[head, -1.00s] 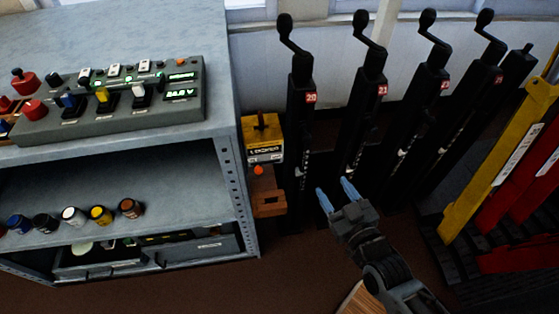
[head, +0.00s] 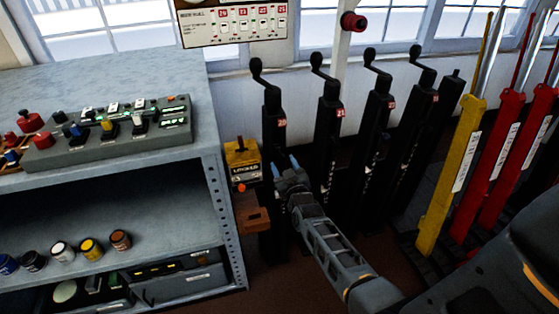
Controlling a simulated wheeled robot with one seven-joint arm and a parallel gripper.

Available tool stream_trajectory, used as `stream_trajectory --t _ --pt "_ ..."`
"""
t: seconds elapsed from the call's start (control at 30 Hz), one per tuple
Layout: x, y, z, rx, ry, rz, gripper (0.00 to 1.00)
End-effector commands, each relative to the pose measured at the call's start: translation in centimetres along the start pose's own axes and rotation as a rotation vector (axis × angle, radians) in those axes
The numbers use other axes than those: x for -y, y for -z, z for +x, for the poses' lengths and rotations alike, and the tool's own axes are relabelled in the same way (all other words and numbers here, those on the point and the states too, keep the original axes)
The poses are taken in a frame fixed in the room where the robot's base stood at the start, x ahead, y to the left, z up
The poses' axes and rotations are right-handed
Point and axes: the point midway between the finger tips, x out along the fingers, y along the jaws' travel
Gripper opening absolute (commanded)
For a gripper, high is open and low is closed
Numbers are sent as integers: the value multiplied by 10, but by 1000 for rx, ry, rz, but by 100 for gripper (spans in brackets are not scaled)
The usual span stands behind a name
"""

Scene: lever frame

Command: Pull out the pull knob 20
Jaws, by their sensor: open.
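The post marked 20 (head: 273,130) is the leftmost in a row of black posts. It stands upright, with a red number plate (head: 282,122) near its top. A bent crank arm with a round black knob (head: 256,65) rises from its top. I cannot tell if this knob is the pull knob 20. My gripper (head: 285,165) has two blue fingers, open, with nothing seen between them. It is in front of or just right of post 20, below the number plate. It hides part of the post, and I cannot tell if it touches.
Post 21 (head: 328,125) and two more cranked posts stand to the right, then yellow (head: 450,170) and red levers. A yellow box (head: 242,162) is close left of post 20. A grey shelf (head: 110,180) with a control panel fills the left.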

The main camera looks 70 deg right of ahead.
Motion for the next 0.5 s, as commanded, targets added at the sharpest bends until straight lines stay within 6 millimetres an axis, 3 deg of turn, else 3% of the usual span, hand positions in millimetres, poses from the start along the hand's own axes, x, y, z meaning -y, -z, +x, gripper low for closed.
stream_trajectory --t 0.2,0.5 --pt "0 0 27 -1 0 0 56" --pt "0 0 35 0 1 1 56"
